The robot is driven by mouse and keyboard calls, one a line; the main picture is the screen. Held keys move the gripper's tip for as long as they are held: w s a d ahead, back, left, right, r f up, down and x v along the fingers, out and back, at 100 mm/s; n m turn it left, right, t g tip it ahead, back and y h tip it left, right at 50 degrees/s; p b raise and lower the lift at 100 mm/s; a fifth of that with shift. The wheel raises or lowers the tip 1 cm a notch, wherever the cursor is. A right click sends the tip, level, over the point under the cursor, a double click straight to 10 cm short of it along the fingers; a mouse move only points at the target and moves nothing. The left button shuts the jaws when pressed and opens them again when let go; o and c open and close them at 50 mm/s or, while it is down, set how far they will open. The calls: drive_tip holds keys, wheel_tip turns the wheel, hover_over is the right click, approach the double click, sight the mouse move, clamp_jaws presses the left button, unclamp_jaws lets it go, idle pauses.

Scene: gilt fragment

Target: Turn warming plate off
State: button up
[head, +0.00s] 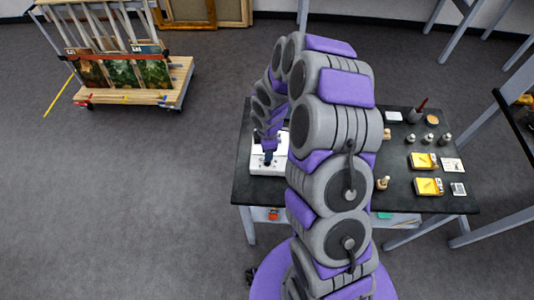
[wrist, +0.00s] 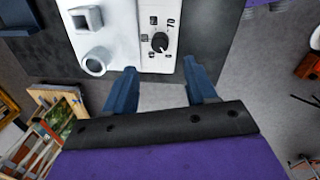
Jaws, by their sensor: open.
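The warming plate is a white box (wrist: 125,35) on the dark table; in the head view it (head: 258,162) shows beside my arm, partly hidden by it. A black knob (wrist: 159,41) sits on its control panel, with small marks and the figure 70 around it. My gripper (wrist: 160,85) is open in the wrist view, its two blue fingers apart with nothing between them. The fingers point towards the panel edge below the knob and do not touch the knob. In the head view my gripper (head: 268,155) is small, over the plate.
The dark table (head: 265,190) also holds yellow boxes (head: 424,162), small bottles (head: 445,139) and a cup with a red tool (head: 415,115) on its right side. A wooden cart (head: 130,95) with paintings stands at far left. The floor left of the table is clear.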

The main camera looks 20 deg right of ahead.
wheel_tip(320, 180, up, 9)
drive_tip(key=shift+s+f, duration=0.15)
drive_tip(key=shift+s, duration=0.1)
idle(0.6)
